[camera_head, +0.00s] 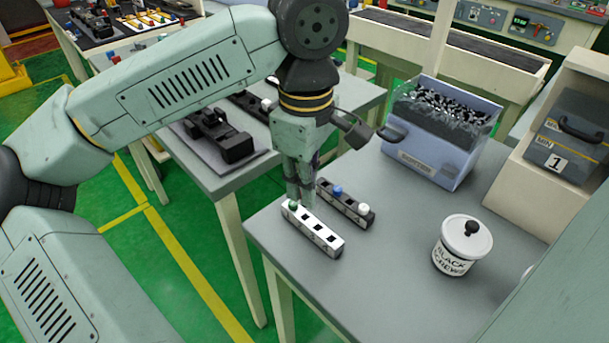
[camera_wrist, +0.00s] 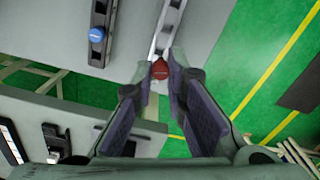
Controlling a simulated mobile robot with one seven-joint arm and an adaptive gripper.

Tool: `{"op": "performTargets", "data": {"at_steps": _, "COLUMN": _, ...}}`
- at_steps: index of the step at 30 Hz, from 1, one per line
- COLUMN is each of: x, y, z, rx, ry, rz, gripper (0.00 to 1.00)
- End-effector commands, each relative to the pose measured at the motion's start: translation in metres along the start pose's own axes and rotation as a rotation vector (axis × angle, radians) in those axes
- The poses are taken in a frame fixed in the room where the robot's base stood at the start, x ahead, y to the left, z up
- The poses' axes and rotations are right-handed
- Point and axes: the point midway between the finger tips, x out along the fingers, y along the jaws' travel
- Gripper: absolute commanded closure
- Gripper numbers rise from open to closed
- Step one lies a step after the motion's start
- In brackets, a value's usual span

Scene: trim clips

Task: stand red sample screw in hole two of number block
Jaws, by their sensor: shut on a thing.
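In the wrist view, the gripper (camera_wrist: 160,66) is shut on the red screw (camera_wrist: 160,71), whose red head shows between the fingertips. The white block (camera_wrist: 169,22) lies just beyond them. The red screw is hidden in the head view. I cannot tell whether its lower end touches anything, and no hole numbers are readable.
A black block (camera_head: 356,212) with a blue screw (camera_head: 337,190) and a white one (camera_head: 363,209) lies beside the white block. A "BLACK SCREWS" jar (camera_head: 461,246) and a bin of dark parts (camera_head: 432,165) stand further right. The table's front-left edge is close.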

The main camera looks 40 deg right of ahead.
Motion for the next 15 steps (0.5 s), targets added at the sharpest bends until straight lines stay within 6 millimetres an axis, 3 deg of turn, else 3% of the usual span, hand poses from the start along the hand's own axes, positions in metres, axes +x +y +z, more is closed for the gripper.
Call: {"op": "performTargets", "data": {"at_steps": 15, "x": 0.001, "y": 0.0, "z": -0.0002, "rx": -0.024, "ry": 0.0, "rz": 0.01, "gripper": 1.0}}
